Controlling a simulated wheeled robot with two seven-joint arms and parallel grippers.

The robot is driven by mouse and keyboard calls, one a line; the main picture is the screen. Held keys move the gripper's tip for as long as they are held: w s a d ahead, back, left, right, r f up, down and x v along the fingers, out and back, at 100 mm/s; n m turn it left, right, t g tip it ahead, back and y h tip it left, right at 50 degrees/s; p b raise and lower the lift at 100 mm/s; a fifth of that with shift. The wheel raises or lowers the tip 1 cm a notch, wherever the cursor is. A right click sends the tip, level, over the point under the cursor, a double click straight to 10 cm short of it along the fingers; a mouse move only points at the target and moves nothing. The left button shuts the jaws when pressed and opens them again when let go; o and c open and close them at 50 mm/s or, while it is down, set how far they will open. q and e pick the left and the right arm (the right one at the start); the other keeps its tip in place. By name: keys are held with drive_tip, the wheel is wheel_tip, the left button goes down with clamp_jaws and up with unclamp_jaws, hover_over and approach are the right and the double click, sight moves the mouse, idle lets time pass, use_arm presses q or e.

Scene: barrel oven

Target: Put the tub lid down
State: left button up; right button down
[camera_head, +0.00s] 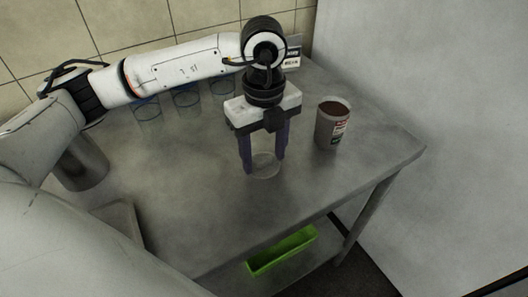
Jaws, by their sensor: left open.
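The tub lid (264,171) is a clear, round disc. It shows on the grey metal table, between and just below the fingertips of my left gripper (264,168). The gripper points down, with its two purple fingers apart on either side of the lid. I cannot tell whether the fingers touch the lid. An open tub (331,124) with dark brown contents and a label stands upright to the right of the gripper. My right gripper is not in view.
Several clear glasses (187,96) stand along the back, behind my left arm. A grey metal pot (82,167) stands at the left. A small sign (292,55) is at the back. A green bin (283,250) sits on the lower shelf. The table front (230,220) is bare.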

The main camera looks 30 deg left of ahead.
sight(264, 160)
use_arm(q)
wheel_tip(264, 160, up, 12)
drive_tip(key=shift+r, duration=0.15)
idle(0.3)
idle(0.4)
